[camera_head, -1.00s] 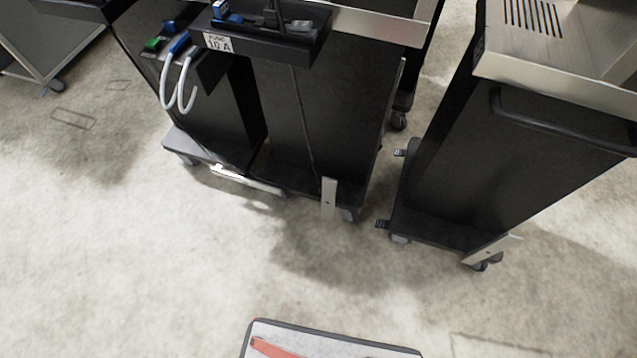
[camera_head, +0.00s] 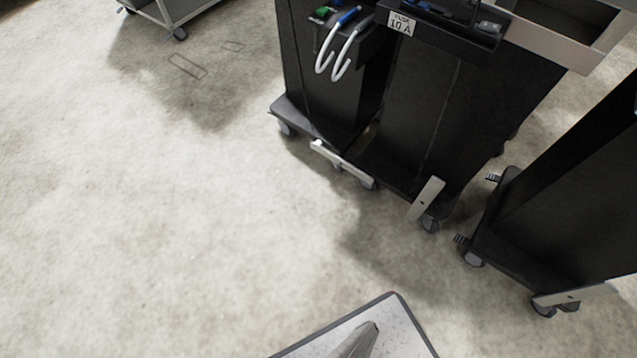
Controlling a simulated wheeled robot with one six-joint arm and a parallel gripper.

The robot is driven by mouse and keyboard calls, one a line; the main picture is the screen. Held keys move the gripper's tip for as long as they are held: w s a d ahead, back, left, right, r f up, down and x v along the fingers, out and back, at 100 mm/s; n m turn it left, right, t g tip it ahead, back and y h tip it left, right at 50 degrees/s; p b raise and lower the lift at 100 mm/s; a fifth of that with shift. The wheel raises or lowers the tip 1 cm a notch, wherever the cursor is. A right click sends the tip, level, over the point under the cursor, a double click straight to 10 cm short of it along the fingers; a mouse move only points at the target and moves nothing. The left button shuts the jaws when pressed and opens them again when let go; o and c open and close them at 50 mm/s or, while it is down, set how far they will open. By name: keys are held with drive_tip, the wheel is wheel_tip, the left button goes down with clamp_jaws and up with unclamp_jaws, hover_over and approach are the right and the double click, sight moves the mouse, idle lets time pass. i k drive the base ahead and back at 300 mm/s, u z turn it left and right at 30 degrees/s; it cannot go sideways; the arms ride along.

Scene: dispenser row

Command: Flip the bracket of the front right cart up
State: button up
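The right cart (camera_head: 565,215) is a black cart on casters, cut off by the right edge. I cannot tell which cart counts as front right. My gripper does not clearly show; a grey pointed part (camera_head: 357,342) at the bottom edge is unclear.
Small black pedals (camera_head: 463,240) stick out from the right cart's base. Another grey cart (camera_head: 170,12) stands at upper left. The floor (camera_head: 150,220) at left is clear.

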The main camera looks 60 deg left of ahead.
sight(340, 162)
drive_tip(key=u, duration=2.5)
drive_tip(key=k, duration=0.75)
drive_tip(key=z, duration=0.4)
drive_tip(key=i, duration=0.5)
drive_tip(key=z, duration=0.05)
